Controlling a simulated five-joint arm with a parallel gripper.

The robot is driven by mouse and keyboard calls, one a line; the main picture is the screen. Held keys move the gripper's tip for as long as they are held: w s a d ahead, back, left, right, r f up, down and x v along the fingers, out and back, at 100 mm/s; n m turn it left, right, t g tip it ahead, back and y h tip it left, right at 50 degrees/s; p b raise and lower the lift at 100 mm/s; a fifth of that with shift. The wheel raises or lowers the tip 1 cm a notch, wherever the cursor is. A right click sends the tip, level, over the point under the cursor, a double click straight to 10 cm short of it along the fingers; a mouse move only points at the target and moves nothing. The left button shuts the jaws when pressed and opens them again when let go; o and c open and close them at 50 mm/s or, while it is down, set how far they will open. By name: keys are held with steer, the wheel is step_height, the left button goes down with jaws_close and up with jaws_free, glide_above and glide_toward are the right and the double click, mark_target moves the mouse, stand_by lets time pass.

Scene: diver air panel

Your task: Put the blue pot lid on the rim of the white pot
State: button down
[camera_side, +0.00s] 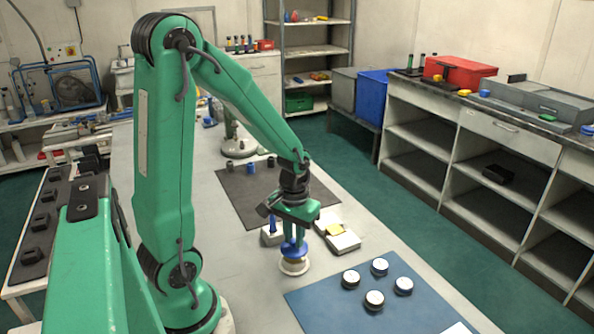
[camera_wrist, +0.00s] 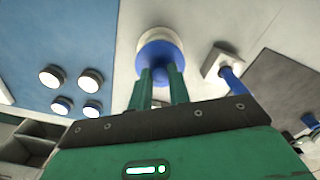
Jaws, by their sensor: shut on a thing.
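My gripper (camera_side: 293,241) points down over the bench and is shut on the blue pot lid (camera_side: 294,250). The white pot (camera_side: 294,268) stands on the grey bench directly beneath the lid, with a tan band showing between them. I cannot tell whether the lid touches the rim. In the wrist view my gripper's green fingers (camera_wrist: 161,74) reach to the blue lid (camera_wrist: 163,58). The pale round pot (camera_wrist: 158,36) shows beyond it, partly covered by the lid.
A blue mat (camera_side: 330,299) with several white-topped round pieces lies right of the pot. A pale block with a blue upright (camera_side: 272,227) stands close behind left of the pot. A white box with a yellow piece (camera_side: 342,240) lies behind right. A dark mat (camera_side: 235,190) lies farther back.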

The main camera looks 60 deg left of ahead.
steer(key=shift+f, duration=0.8)
steer(key=shift+f, duration=0.4)
stand_by(2.2)
steer(key=c, duration=0.8)
jaws_free()
steer(key=shift+c, duration=0.2)
steer(key=shift+r, duration=0.1)
steer(key=shift+r, duration=3.65)
